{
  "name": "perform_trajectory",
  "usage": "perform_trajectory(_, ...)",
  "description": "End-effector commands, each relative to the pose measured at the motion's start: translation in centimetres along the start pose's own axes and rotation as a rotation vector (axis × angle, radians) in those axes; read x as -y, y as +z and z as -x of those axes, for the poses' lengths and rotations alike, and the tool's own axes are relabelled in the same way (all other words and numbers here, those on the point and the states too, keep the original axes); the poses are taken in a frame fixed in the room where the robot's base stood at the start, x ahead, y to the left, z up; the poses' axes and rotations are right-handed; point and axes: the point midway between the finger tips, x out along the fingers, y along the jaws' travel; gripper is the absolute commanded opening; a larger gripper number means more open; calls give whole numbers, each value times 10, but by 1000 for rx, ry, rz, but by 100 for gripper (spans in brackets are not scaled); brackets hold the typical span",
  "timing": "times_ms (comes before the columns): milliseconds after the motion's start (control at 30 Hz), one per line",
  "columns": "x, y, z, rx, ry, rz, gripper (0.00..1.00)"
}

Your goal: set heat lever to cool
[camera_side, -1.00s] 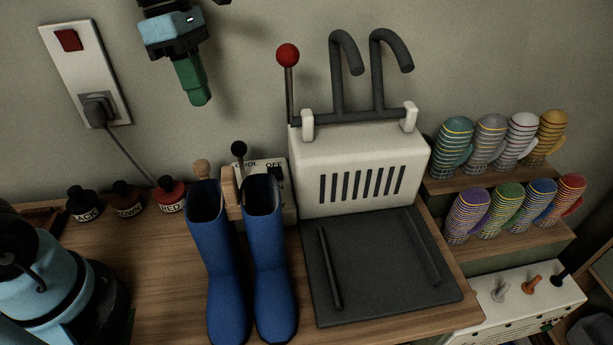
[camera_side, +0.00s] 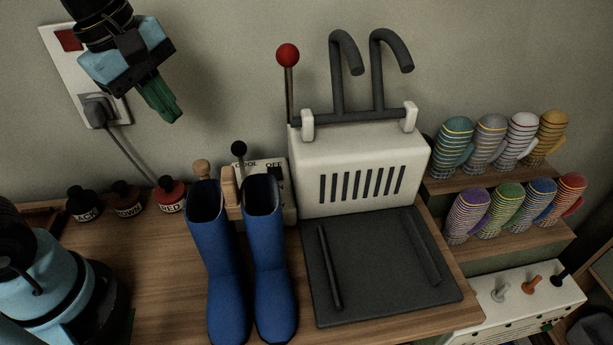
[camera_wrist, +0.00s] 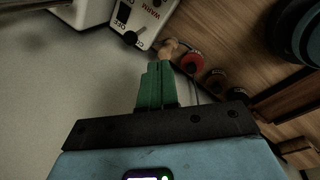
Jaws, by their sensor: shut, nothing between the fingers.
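The knob appears just above the COOL word, but I cannot tell the setting. The boots hide the lower box. In the wrist view the knob (camera_wrist: 130,38) shows beyond my fingertips, on the box (camera_wrist: 150,18) with WARM and OFF lettering. My gripper (camera_side: 174,116), with green fingers, is shut and empty. It hangs in the air left of and above the lever, apart from it. Its fingers (camera_wrist: 155,68) also show in the wrist view.
Blue boots (camera_side: 221,250) on a wooden stand block the front of the box. A white machine (camera_side: 358,165) with a red-knobbed lever (camera_side: 288,56) stands right. Small bottles (camera_side: 127,196) and a wall socket (camera_side: 97,108) are left. Air above the bottles is free.

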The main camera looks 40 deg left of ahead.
Motion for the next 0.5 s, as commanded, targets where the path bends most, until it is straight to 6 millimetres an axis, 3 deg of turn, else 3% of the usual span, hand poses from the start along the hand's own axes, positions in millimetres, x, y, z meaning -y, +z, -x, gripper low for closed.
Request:
perform_trajectory(200,17,1,-15,-38,86,-180,0)
perform_trajectory(500,18,0,-30,-46,103,-213,0)
